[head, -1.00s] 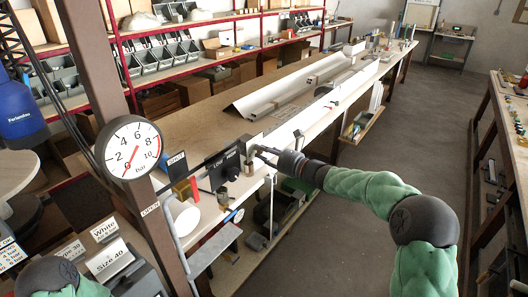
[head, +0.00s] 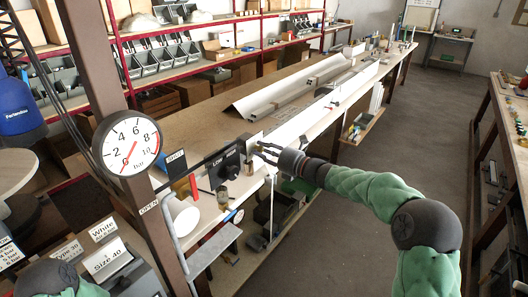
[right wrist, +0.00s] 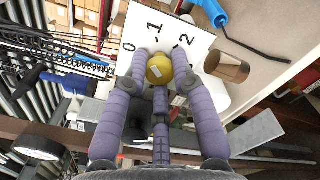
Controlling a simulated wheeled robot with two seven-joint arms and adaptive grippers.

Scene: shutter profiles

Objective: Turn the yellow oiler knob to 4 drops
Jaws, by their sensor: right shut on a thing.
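The yellow oiler knob (right wrist: 158,68) is round, with a small pale mark on its face. It sits in front of a white scale plate (right wrist: 150,28) on which 0, 1 and 2 are readable; I cannot see a 4. My right gripper (right wrist: 160,72) is shut on the knob, its purple-grey fingers around it. In the head view my right gripper (head: 266,152) reaches leftward to the fittings at the bench edge; the knob is too small to make out there. My left gripper is out of view; only part of its arm shows at lower left.
A pressure gauge (head: 130,146) hangs on the brown post at left. A black switch box (head: 224,167) sits left of my right gripper. In the wrist view a blue handle (right wrist: 212,12) and a brown cylinder (right wrist: 227,67) lie close to the right. The aisle floor is clear.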

